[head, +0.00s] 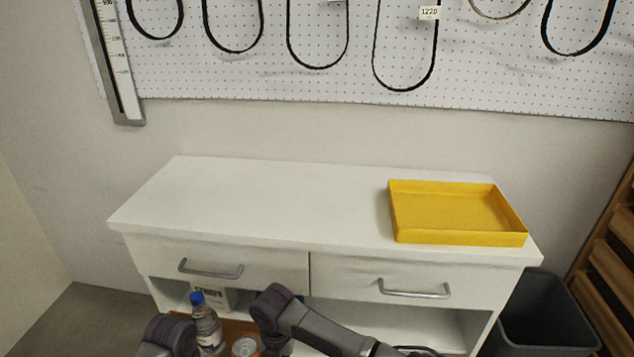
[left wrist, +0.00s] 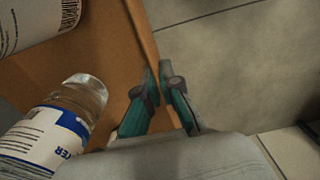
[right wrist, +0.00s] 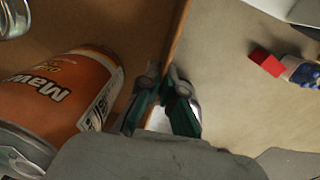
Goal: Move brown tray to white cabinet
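The brown tray (head: 238,328) shows at the bottom of the head view, between my two arms and in front of the white cabinet (head: 270,200). It carries a water bottle (head: 207,322) and a can (head: 245,346). In the left wrist view, my left gripper (left wrist: 158,85) is closed on the tray's side wall (left wrist: 140,30). In the right wrist view, my right gripper (right wrist: 163,85) is closed on the opposite wall (right wrist: 178,40). My arms hide much of the tray in the head view, and both sets of fingertips are hidden there.
A yellow tray (head: 455,212) sits on the right of the cabinet top; the left and middle are clear. The cabinet has two drawers with handles and open shelves below. A dark bin (head: 545,315) stands at right. A pegboard (head: 330,60) with hanging belts is behind.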

